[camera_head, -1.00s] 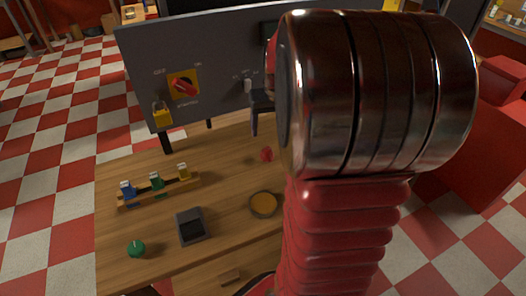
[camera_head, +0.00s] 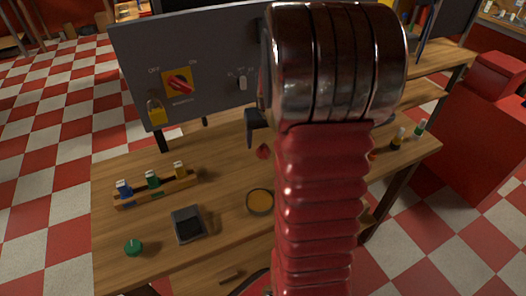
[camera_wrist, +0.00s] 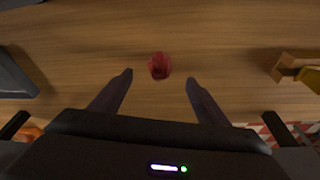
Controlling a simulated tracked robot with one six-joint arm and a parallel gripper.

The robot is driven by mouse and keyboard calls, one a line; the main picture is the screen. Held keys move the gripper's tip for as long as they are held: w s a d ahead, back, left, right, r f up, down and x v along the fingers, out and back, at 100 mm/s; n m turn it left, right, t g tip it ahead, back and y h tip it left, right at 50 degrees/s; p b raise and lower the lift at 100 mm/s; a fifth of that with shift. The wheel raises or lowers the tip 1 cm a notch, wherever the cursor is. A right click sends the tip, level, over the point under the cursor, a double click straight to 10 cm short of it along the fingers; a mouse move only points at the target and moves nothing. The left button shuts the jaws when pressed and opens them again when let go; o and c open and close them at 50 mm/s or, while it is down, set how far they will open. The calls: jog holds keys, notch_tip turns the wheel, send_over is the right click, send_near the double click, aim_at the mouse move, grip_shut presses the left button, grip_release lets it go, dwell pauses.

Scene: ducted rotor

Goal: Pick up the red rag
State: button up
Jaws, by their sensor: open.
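The red rag (camera_wrist: 160,66) is a small crumpled red piece lying on the wooden table (camera_wrist: 90,50). In the wrist view it sits just beyond and between the two fingertips of my gripper (camera_wrist: 158,80), which is open and empty. No contact between the fingers and the rag is visible. In the head view the red rag (camera_head: 263,151) lies on the table just left of my red arm. One dark finger of my gripper (camera_head: 254,125) shows above it there; the rest is hidden behind my arm.
A grey panel (camera_head: 215,55) with a red switch and yellow padlock stands behind the rag. A rack (camera_head: 155,188) of coloured bottles, a dark box (camera_head: 188,224), a round amber dish (camera_head: 259,201) and a green knob (camera_head: 133,247) are on the table. Several small bottles stand at right.

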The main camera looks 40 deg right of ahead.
aim_at(264, 145)
jog(key=shift+f, duration=0.1)
jog(key=shift+x, duration=2.5)
jog(key=shift+w+d, duration=0.1)
jog(key=shift+w, duration=0.05)
jog(key=c, duration=1.2)
notch_tip(264, 145, up, 18)
jog(key=shift+r, duration=0.1)
